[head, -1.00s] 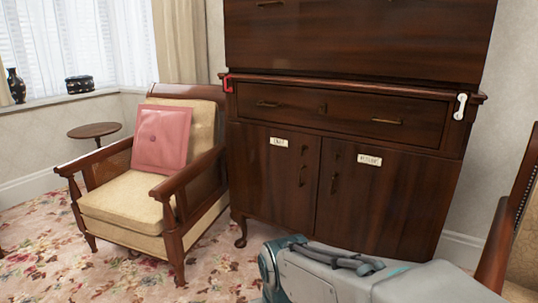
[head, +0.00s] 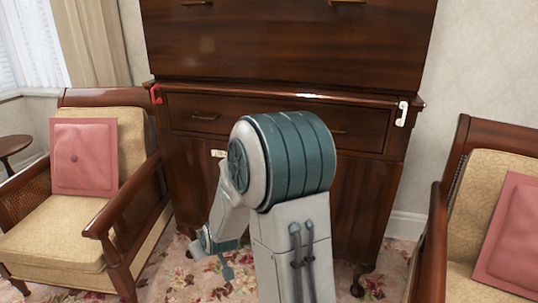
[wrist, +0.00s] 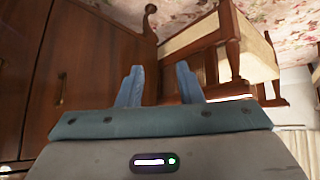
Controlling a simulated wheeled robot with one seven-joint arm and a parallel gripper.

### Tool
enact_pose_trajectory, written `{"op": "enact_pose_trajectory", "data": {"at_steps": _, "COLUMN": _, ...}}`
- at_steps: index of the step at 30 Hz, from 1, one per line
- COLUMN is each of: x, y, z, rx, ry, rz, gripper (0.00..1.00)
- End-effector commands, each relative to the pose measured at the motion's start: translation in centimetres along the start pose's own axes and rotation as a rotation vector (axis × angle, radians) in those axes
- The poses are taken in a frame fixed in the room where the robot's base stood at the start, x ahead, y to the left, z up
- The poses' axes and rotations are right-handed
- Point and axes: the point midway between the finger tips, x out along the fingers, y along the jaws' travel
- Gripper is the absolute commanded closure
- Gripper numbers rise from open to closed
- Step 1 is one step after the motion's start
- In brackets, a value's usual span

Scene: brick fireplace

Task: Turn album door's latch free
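The dark wooden cabinet (head: 180,175) stands ahead with two lower doors. A small white label (head: 218,153) shows on the left door; its writing is too small to read. My arm hides most of the right door, its label and the dark upright fittings near the doors' meeting edges. In the wrist view, a dark fitting (wrist: 60,88) lies on the cabinet front (wrist: 85,60); I cannot tell whether it is a handle or a latch. My gripper (wrist: 160,85) is open and empty, its blue fingers apart. In the head view, it hangs low before the left door (head: 225,262), apparently not touching it.
An armchair with a pink cushion (head: 85,157) stands close on the left, another armchair (head: 480,200) on the right. A red hook-like piece (head: 156,94) and a white one (head: 402,113) sit at the cabinet's ledge ends. Flowered carpet covers the floor.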

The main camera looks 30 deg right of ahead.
Motion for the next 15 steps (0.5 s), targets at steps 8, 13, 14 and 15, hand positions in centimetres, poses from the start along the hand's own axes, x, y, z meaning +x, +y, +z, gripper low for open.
{"op": "enact_pose_trajectory", "data": {"at_steps": 8, "x": 2.1, "y": 6.5, "z": -6.2, "rx": 0.095, "ry": 0.315, "rz": 0.116, "gripper": 0.67}}
{"op": "enact_pose_trajectory", "data": {"at_steps": 13, "x": 1.6, "y": 11.7, "z": -8.1, "rx": 0.194, "ry": 0.498, "rz": 0.266, "gripper": 0.67}}
{"op": "enact_pose_trajectory", "data": {"at_steps": 14, "x": 1.3, "y": 12.7, "z": -8.2, "rx": 0.215, "ry": 0.528, "rz": 0.301, "gripper": 0.67}}
{"op": "enact_pose_trajectory", "data": {"at_steps": 15, "x": 0.8, "y": 14.1, "z": -8.3, "rx": 0.243, "ry": 0.566, "rz": 0.349, "gripper": 0.67}}
